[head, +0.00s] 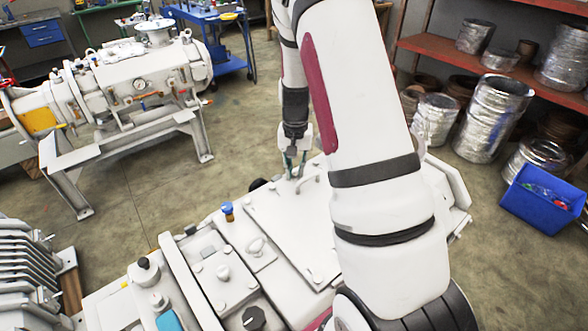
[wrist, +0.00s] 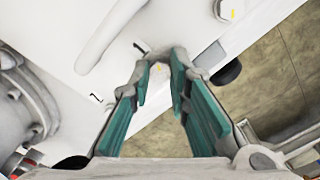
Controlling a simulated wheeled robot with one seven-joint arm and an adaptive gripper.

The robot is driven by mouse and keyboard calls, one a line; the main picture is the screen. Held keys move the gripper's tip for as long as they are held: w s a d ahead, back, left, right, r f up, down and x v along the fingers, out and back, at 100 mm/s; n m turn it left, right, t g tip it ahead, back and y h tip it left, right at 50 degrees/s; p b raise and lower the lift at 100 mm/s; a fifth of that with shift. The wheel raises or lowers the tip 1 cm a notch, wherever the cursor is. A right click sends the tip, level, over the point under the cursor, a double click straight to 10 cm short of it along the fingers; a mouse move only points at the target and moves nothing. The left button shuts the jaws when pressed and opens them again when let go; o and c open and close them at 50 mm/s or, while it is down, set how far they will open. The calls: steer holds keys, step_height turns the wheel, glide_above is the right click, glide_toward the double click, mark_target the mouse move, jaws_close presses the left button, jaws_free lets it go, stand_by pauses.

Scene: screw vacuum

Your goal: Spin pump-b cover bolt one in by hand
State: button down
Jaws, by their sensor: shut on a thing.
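The pump cover (head: 285,225) is a flat white plate on top of the white pump housing below my arm. In the wrist view the cover (wrist: 105,70) carries black marks, one like a 1 beside my fingertips and one like a 2 further left. My gripper (head: 295,169) is at the far corner of the cover, pointing down. In the wrist view my gripper (wrist: 161,72) has its teal-padded fingers closed on cover bolt one (wrist: 159,66), a pale head with a yellowish spot, mostly hidden by the fingertips. I cannot tell how deep the bolt sits.
A raised handle (wrist: 108,38) stands on the cover near my fingers. Another bolt head (wrist: 224,9) with a yellow mark is beyond. A blue-capped fitting (head: 227,209) stands left of the cover. A blue bin (head: 543,203) and shelves are at the right; open floor lies left.

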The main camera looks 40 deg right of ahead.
mark_target(294, 173)
steer(key=m+b, duration=0.1)
steer(key=m, duration=1)
steer(key=shift+w, duration=0.1)
steer(key=shift+m, duration=0.4)
steer(key=c, duration=1.5)
jaws_free()
step_height(294, 173, up, 12)
